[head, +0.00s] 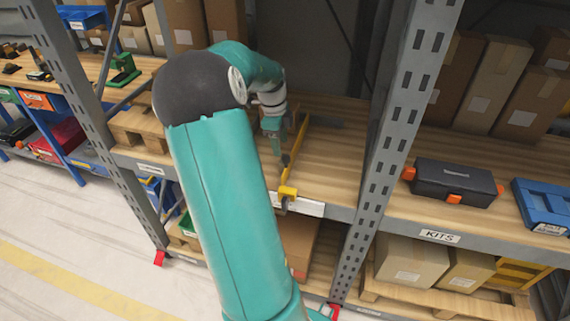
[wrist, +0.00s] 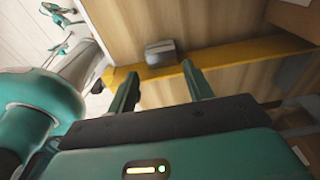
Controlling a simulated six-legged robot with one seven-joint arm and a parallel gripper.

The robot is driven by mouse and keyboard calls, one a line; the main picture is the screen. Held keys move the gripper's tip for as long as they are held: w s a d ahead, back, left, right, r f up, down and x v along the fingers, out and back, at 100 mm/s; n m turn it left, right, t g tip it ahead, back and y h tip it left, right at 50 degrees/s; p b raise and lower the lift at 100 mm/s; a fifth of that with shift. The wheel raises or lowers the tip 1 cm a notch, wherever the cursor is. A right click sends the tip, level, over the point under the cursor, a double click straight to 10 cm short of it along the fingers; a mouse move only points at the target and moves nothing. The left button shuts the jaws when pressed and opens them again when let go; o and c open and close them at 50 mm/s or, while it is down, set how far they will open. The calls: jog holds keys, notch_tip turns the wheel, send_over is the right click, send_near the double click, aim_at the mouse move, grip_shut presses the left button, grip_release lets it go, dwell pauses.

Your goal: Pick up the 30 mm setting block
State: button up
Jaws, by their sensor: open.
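A small grey block (wrist: 160,53), which looks like the setting block, sits at a yellow strip (wrist: 230,52) on the wooden shelf in the wrist view. My gripper (wrist: 160,70) is open, its two green fingers apart and pointing toward the block, with nothing between them. The block shows just beyond the fingertips, roughly midway between them; I cannot tell the exact gap. In the head view my gripper (head: 280,148) is low over the shelf beside the yellow strip (head: 292,177). A small dark shape (head: 286,159) there may be the block, but it is too small to tell.
A grey rack upright (head: 388,130) stands right of my arm, another upright (head: 95,120) to the left. Bare shelf boards (head: 335,160) lie right of the strip. A black toolbox (head: 454,182) and a blue case (head: 543,203) are on the right-hand shelf. Cartons (head: 480,90) stand behind.

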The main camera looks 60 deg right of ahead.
jog(key=shift+s+d+f, duration=0.1)
jog(key=shift+s+f, duration=0.15)
jog(key=shift+f, duration=0.75)
jog(key=shift+s+f, duration=0.2)
jog(key=shift+f, duration=0.75)
jog(key=shift+s+d+f, duration=0.1)
jog(key=shift+s+f, duration=0.15)
jog(key=shift+f, duration=0.75)
jog(key=c, duration=1.1)
jog(key=shift+r, duration=0.1)
